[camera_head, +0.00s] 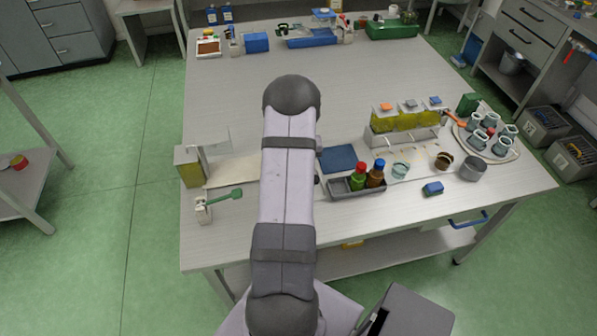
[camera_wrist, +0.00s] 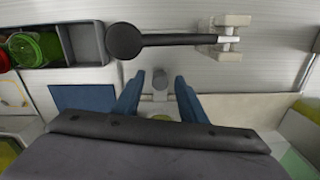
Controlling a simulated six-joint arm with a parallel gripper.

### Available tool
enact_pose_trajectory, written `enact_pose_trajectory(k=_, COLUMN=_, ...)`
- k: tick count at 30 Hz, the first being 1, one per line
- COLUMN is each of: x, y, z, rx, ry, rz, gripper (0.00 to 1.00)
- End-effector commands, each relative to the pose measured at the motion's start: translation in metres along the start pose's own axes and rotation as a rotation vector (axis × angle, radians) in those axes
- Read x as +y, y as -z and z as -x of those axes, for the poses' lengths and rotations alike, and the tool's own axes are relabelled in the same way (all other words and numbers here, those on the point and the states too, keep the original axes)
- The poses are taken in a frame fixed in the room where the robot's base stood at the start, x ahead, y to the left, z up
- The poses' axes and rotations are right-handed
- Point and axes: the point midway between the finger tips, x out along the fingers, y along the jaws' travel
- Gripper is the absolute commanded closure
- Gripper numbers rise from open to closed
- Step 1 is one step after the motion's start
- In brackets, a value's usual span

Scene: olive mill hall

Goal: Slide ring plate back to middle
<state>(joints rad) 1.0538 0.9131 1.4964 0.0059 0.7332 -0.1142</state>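The ring plate (camera_head: 487,140) is a pale round plate at the right end of the bench, holding a ring of grey-green jars with a red piece among them. It does not show in the wrist view. My gripper (camera_wrist: 159,92) has its two blue fingers apart in the wrist view. A small grey round thing (camera_wrist: 160,79) shows in the gap between them; I cannot tell whether it lies between the fingers or below. In the camera_head view my arm hides the gripper, which is well left of the plate.
A grey tray with red and green bottles (camera_head: 357,186) and a blue mat (camera_head: 345,157) lie between my arm and the plate. A rack of yellow liquid (camera_head: 402,124) stands left of the plate. The bench's middle back (camera_head: 370,75) is clear.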

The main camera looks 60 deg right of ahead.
Motion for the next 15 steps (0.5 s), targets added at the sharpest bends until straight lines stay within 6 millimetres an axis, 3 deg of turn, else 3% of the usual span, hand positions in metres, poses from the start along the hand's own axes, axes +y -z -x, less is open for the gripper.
enact_pose_trajectory(k=6, x=0.0000, y=0.0004, z=-0.0002, rx=0.001, ry=0.000, rz=0.000, gripper=0.62)
enact_pose_trajectory(k=11, x=0.0000, y=0.0004, z=0.0000, rx=0.001, ry=0.000, rz=0.000, gripper=1.00)
enact_pose_trajectory(k=15, x=-0.0003, y=0.0004, z=0.0001, rx=0.001, ry=0.000, rz=0.000, gripper=1.00)
